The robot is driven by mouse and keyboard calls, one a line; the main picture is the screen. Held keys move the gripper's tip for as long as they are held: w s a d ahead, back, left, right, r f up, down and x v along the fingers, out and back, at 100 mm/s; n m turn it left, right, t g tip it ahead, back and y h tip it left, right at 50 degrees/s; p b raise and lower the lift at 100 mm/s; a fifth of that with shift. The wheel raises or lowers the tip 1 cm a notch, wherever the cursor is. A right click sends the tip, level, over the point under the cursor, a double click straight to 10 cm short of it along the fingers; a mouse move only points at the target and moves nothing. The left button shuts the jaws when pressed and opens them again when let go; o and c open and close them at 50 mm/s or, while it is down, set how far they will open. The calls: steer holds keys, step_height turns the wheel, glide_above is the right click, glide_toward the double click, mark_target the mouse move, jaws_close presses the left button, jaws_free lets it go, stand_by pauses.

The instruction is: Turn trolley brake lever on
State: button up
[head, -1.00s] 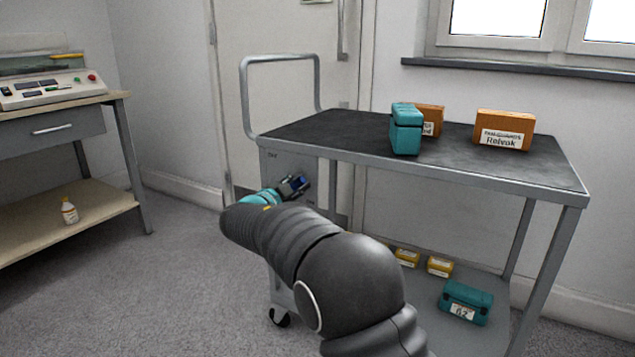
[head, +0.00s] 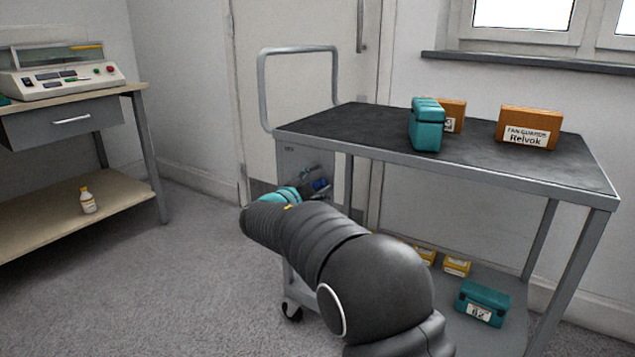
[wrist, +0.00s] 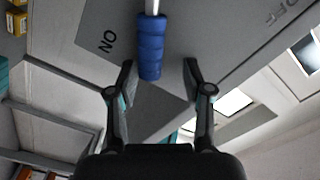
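The trolley (head: 440,173) stands ahead with a dark top and a grey end panel. Its brake lever has a ribbed blue grip (wrist: 150,48) on a thin metal rod; the blue also shows small in the head view (head: 320,184). In the wrist view, the lever's panel carries an ON label (wrist: 108,41), upside down, and an OFF label (wrist: 280,12) at upper right. The lever lies between the two labels, nearer ON in the picture. My gripper (wrist: 158,68) is open, with the grip's end between its fingertips and gaps on both sides. My arm hides part of the trolley.
A teal case (head: 427,125) and orange-brown boxes (head: 528,128) stand on the trolley top. Another teal case (head: 483,303) and yellow boxes (head: 456,266) are on the lower shelf. A bench (head: 58,125) with a device stands left. Grey floor (head: 185,270) is clear between.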

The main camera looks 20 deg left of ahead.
mark_target(323, 141)
steer(key=shift+s+a, duration=0.1)
step_height(323, 141, up, 10)
stand_by(0.6)
